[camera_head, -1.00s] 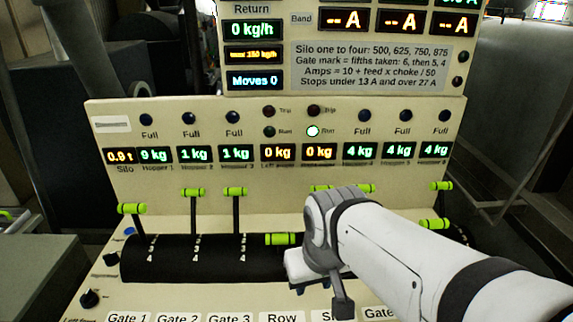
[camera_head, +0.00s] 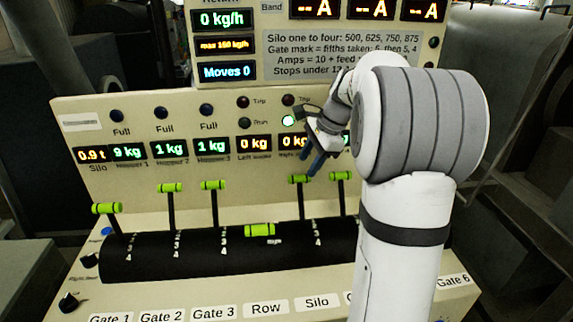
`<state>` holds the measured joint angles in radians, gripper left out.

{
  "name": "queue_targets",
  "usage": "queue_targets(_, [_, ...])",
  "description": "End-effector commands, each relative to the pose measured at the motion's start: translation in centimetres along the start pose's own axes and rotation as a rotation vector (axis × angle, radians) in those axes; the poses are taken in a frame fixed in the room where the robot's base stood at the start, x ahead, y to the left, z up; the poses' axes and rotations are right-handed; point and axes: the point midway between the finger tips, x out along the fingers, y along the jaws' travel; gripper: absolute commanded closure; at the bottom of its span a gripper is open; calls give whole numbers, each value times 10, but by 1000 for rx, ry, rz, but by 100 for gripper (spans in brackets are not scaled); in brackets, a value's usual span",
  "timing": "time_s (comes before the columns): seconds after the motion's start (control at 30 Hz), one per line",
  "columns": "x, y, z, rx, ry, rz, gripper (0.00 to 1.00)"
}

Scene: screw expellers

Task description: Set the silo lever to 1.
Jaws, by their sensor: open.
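The silo lever (camera_head: 300,179), a green cross-handle on a dark stem, rises in line with the label "Silo" (camera_head: 317,301). It stands raised toward the back of the black drum (camera_head: 190,258), like its neighbours. Small white numbers show on the drum below it; the upper ones are hard to read. My gripper (camera_head: 314,166) is open and empty, its dark fingers pointing down just above and right of the silo handle in the picture. I cannot tell whether they touch it.
The Row lever (camera_head: 260,230) lies low toward the front, left of the silo lever. A Gate 4 lever (camera_head: 340,176) stands close on the right. Levers for Gates 1 to 3 stand left. My arm hides the panel's right side. Displays (camera_head: 253,143) stand behind.

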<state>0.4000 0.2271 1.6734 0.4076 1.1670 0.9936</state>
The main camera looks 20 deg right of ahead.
Motion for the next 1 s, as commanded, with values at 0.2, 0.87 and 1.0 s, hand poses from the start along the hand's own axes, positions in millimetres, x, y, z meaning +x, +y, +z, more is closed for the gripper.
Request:
queue_targets(0.2, [4, -25, -31, 185, -44, -19, 56])
queue_targets(0.87, [80, -28, -28, 194, -46, -19, 56])
queue_targets(1.0, [81, -28, -28, 194, -46, -20, 56])
